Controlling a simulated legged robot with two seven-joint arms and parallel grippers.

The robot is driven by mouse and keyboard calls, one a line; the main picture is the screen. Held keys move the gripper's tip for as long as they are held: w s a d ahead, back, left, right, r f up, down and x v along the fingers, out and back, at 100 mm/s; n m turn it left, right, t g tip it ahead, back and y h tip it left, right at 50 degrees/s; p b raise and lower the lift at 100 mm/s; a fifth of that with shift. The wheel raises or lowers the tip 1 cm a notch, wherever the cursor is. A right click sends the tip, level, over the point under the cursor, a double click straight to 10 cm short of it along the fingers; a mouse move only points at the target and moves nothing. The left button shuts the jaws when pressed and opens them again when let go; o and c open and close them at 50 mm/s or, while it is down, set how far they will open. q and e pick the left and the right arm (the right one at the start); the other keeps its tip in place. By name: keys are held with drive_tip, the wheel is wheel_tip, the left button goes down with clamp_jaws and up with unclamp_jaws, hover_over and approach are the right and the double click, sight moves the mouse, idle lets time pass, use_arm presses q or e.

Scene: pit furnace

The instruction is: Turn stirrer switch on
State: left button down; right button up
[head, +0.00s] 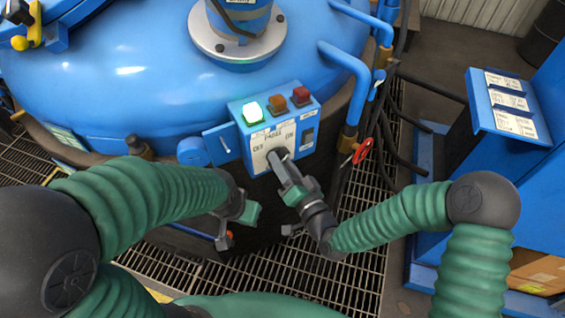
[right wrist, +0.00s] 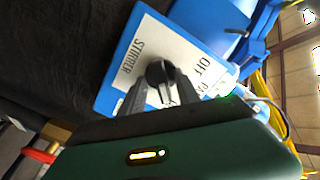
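The stirrer switch is a black knob (right wrist: 161,76) on a white plate lettered STIRRER, with OFF beside it. The plate (head: 266,150) is on the front of a blue control box (head: 309,117) on the furnace side. My right gripper (head: 277,157) is at the knob; in the right wrist view its two grey fingers (right wrist: 160,90) lie on either side of the knob and appear closed on it. In the head view the fingers largely hide the knob. My left gripper (head: 226,234) hangs below and left of the box, apart from it; its finger gap is unclear.
A lit green button (head: 252,112), an orange button (head: 277,104) and a red button (head: 301,96) sit on top of the box. Blue pipes and a red valve handle (head: 362,151) are at its right. A blue stand with labels (head: 508,104) is further right. Floor grating lies below.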

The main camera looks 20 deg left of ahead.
drive_tip(key=shift+s+d, duration=0.1)
drive_tip(key=p+v, duration=0.8)
drive_tip(key=v, duration=0.8)
drive_tip(key=shift+s+d, duration=0.15)
drive_tip(key=shift+d, duration=0.1)
